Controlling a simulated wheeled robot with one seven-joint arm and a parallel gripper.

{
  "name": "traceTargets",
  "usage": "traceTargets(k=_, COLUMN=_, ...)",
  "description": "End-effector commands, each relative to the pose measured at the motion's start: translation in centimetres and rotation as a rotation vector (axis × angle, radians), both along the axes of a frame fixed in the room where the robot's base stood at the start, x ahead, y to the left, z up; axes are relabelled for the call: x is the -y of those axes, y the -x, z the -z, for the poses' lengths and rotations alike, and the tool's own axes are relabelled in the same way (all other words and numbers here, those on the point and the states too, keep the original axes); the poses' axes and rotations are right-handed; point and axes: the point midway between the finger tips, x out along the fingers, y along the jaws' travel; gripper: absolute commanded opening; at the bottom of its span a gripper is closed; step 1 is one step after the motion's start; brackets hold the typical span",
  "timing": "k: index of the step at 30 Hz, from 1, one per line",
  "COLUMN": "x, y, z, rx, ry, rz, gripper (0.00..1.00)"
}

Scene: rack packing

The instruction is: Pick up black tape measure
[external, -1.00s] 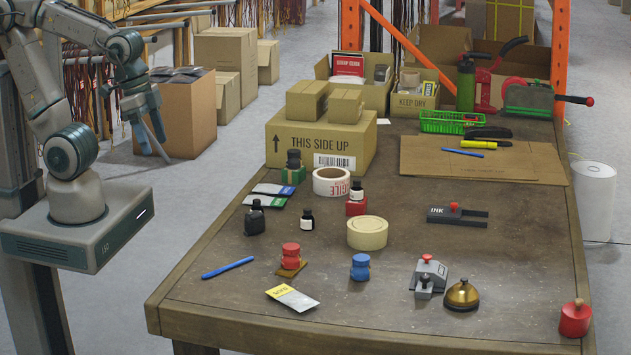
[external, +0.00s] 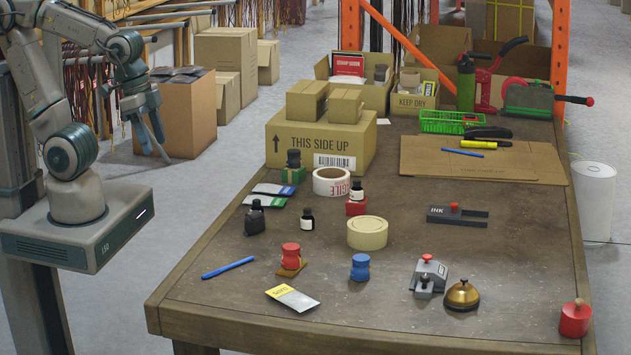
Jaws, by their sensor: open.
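I cannot clearly make out a black tape measure among the items on the table. Dark candidates are a squat black object (external: 255,222) with a narrow top at the table's left side, which looks like a bottle, and a black piece (external: 293,157) on a green base by the large carton. A small black bottle (external: 307,222) with a pale label stands near the first one. My gripper (external: 156,143) is open and empty, hanging down left of the table, well apart from all these things.
The wooden table (external: 220,305) carries tape rolls (external: 367,233), stamps (external: 291,256), a brass bell (external: 462,295), a blue pen (external: 228,268) and a large carton (external: 350,145). A green basket (external: 450,122) and bins stand at the back. The table's right middle is mostly clear.

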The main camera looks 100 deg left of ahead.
Motion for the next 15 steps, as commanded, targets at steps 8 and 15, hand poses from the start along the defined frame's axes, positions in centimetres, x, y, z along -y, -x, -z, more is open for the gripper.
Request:
traceTargets(k=8, x=-1.5, y=-2.1, z=0.9, rx=-0.031, ry=0.022, rz=-0.09, gripper=0.55)
traceTargets(k=15, x=-7.2, y=-7.8, z=4.0, rx=-0.11, ry=0.075, rz=-0.357, gripper=0.55)
